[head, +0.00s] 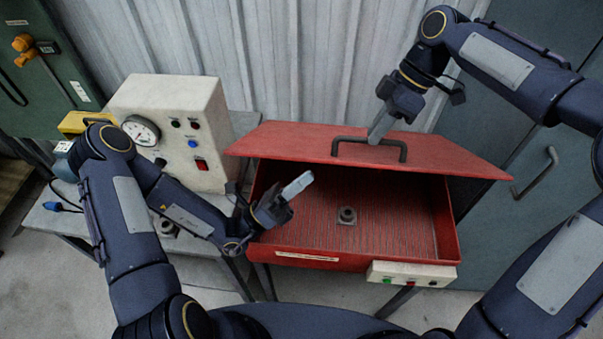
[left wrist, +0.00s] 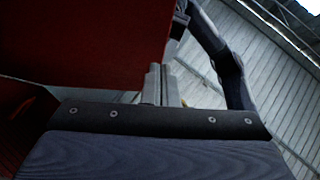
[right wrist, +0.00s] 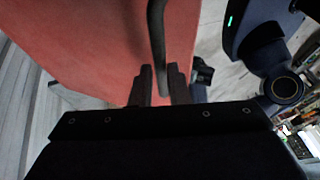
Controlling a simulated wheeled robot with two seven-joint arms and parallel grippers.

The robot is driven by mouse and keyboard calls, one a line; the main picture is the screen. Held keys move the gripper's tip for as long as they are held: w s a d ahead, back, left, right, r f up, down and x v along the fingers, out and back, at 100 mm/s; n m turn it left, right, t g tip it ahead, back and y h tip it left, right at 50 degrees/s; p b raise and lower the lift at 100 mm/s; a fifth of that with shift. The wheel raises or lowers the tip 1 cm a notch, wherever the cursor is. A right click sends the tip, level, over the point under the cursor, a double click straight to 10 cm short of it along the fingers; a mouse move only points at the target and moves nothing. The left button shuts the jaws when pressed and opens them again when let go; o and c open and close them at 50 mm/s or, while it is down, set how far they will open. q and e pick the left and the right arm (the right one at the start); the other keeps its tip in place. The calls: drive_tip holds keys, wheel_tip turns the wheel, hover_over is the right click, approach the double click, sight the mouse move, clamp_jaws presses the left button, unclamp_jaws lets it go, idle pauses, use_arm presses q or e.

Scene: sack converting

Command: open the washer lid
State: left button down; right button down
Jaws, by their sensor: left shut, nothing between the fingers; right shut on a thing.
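The washer is a red box (head: 310,258) with its red lid (head: 285,141) raised and tilted, so the ribbed floor inside shows. A dark bar handle (head: 350,139) runs across the lid. My right gripper (head: 377,134) is shut on this handle; in the right wrist view the handle (right wrist: 157,40) passes between the fingers (right wrist: 158,85). My left gripper (head: 300,185) is shut and empty, above the left part of the open box. In the left wrist view its closed fingers (left wrist: 160,85) show beside the red lid (left wrist: 90,50).
A small metal fitting (head: 347,215) sits on the box floor. A control panel (head: 412,274) is on the box's front right. A cream gauge box (head: 180,125) stands on a grey table (head: 75,222) at left. A corrugated wall (head: 290,60) is behind; a grey-green cabinet stands right.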

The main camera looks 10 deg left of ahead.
sight(302, 161)
use_arm(q)
drive_tip(key=shift+w+r, duration=0.45)
drive_tip(key=shift+r, duration=0.1)
use_arm(e)
drive_tip(key=shift+w+d+f, duration=0.15)
drive_tip(key=shift+w+f, duration=0.1)
drive_tip(key=shift+w, duration=0.1)
use_arm(q)
drive_tip(key=shift+w+a+r, duration=0.1)
drive_tip(key=shift+w+r, duration=0.3)
drive_tip(key=shift+r, duration=0.2)
drive_tip(key=shift+w+r, duration=0.35)
drive_tip(key=shift+r, duration=0.25)
use_arm(e)
drive_tip(key=shift+f, duration=0.1)
use_arm(q)
drive_tip(key=shift+w, duration=0.2)
use_arm(e)
drive_tip(key=shift+w+f, duration=0.1)
drive_tip(key=c, duration=1.7)
unclamp_jaws()
use_arm(q)
drive_tip(key=shift+w+f, duration=0.15)
drive_tip(key=shift+w, duration=0.05)
use_arm(e)
drive_tip(key=shift+o, duration=1.3)
drive_tip(key=shift+w, duration=0.15)
